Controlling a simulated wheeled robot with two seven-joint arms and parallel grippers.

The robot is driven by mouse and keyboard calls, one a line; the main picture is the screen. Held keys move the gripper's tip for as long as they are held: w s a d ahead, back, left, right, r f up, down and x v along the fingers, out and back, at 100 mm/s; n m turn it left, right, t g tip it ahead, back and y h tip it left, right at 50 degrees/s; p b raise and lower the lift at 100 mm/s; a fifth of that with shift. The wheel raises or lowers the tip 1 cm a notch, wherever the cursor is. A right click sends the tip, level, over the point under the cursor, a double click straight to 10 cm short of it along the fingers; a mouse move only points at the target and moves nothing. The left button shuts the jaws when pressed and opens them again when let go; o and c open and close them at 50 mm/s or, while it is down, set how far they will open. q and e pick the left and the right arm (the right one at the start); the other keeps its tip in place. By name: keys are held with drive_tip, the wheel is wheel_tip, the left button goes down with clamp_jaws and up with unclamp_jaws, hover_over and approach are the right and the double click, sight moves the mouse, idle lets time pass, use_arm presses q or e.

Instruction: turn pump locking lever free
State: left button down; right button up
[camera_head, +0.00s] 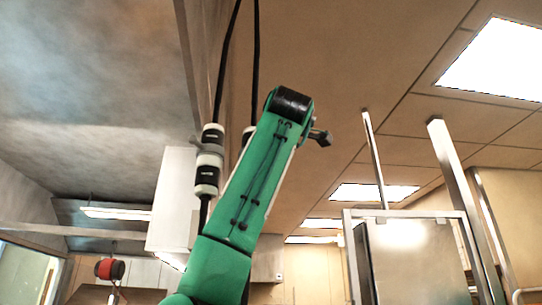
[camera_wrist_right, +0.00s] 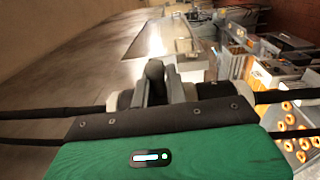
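I cannot make out a pump locking lever in either view. My right gripper (camera_wrist_right: 164,80) shows in the right wrist view as two dark grey fingers close together, with nothing visible between them. It hangs high above the work area, apart from the equipment below. In the head view a green arm link of mine (camera_head: 245,190) rises across the middle and hides what is behind it. My left gripper is not in view.
In the right wrist view a counter with metal equipment (camera_wrist_right: 255,65) and several orange-brown rings (camera_wrist_right: 290,120) lies at the right. Bare floor (camera_wrist_right: 75,75) is at the left. The head view shows ceiling, a red and black object (camera_head: 110,269) and a metal-framed cabinet (camera_head: 412,265).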

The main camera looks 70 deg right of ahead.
drive_tip(key=o, duration=0.3)
drive_tip(key=shift+d, duration=0.1)
drive_tip(key=shift+b+v, duration=2.65)
drive_tip(key=shift+v, duration=4.3)
